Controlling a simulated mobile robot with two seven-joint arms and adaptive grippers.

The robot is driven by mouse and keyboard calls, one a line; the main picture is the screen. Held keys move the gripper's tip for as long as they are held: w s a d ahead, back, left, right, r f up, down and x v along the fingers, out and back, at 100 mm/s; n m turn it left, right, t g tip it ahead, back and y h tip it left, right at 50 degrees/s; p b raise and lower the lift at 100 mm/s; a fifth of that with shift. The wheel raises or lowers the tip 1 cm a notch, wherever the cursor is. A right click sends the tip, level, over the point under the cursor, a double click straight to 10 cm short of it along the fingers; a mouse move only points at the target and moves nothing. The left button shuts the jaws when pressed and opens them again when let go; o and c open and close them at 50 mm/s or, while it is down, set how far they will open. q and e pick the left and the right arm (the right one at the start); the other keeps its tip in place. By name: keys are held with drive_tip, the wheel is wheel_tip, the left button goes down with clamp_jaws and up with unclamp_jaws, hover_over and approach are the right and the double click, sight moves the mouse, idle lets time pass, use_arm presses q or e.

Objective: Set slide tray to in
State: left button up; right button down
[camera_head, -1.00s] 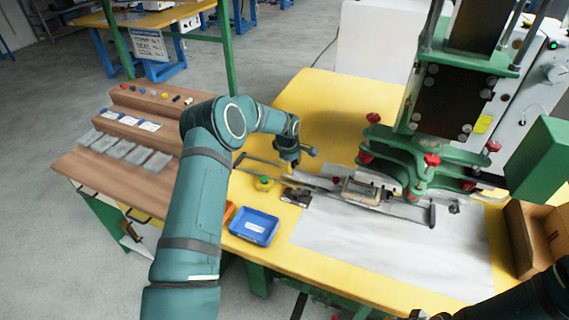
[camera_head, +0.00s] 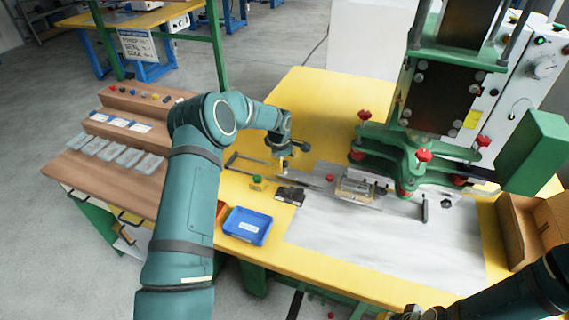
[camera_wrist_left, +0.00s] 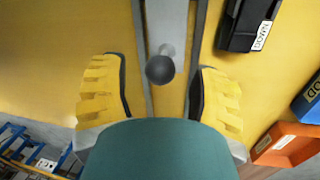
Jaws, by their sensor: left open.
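The slide tray (camera_head: 318,181) is a long grey strip on the yellow table, running from near my left gripper to a metal fixture (camera_head: 357,187) in front of the green press. In the left wrist view a dark ball knob (camera_wrist_left: 160,69) stands on a grey strip (camera_wrist_left: 167,20). My left gripper (camera_head: 284,170) is over the left end of the strip. Its yellow-padded fingers (camera_wrist_left: 160,95) are open, one on each side of the knob with gaps between. My right arm enters at the lower right; its gripper (camera_head: 425,314) is mostly cut off.
A black labelled block (camera_head: 290,195) and a green button (camera_head: 256,182) are near the left gripper. A blue bin (camera_head: 248,226) and orange bin (camera_head: 221,212) stand at the front edge. The green press (camera_head: 425,150) rises behind the fixture. A cardboard box (camera_head: 523,235) is at right.

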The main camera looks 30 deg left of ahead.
use_arm(q)
wheel_tip(320, 180, up, 11)
drive_tip(key=s, duration=0.2)
drive_tip(key=shift+f, duration=0.2)
